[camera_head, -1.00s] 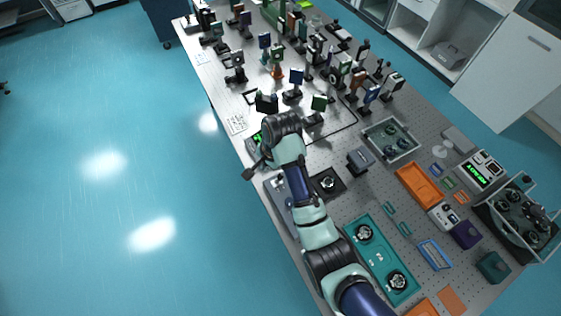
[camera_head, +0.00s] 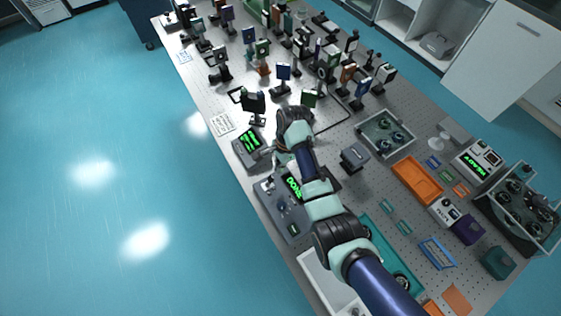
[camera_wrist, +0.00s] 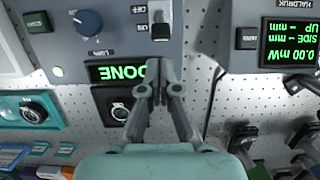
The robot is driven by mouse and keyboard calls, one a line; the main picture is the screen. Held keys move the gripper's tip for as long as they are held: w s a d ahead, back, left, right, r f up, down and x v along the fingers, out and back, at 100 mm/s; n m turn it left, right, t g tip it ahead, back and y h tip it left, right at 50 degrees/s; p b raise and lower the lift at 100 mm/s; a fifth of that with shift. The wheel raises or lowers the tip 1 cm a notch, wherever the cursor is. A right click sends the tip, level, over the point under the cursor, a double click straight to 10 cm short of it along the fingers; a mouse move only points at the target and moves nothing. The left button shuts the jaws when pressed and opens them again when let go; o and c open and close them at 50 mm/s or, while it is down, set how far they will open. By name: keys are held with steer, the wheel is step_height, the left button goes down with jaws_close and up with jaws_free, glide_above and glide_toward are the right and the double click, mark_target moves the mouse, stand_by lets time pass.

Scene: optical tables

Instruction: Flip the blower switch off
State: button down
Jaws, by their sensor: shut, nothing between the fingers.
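A grey control box (camera_head: 284,212) with a knob and small controls lies at the table's left edge in the head view, partly covered by my arm. In the wrist view its panel (camera_wrist: 118,40) fills the upper left, with a blue knob (camera_wrist: 88,22) and an upside-down green "DONE" display (camera_wrist: 115,72). A pale switch (camera_wrist: 160,12) stands by an "OFF" label at the top; I cannot read a blower label or tell its position clearly. My gripper (camera_wrist: 158,65) is shut and empty, its tips just below that switch in the picture. I cannot tell whether they touch the panel.
A power meter (camera_wrist: 288,40) with a green display is right of the panel; it also shows in the head view (camera_head: 249,145). A dark round-dial unit (camera_wrist: 118,108) lies below the display. Several optics mounts crowd the table's far end. Floor at left is clear.

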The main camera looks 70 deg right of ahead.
mark_target(271, 179)
steer(key=f, duration=0.4)
steer(key=shift+w+a+f+b, duration=0.3)
steer(key=shift+a, duration=0.05)
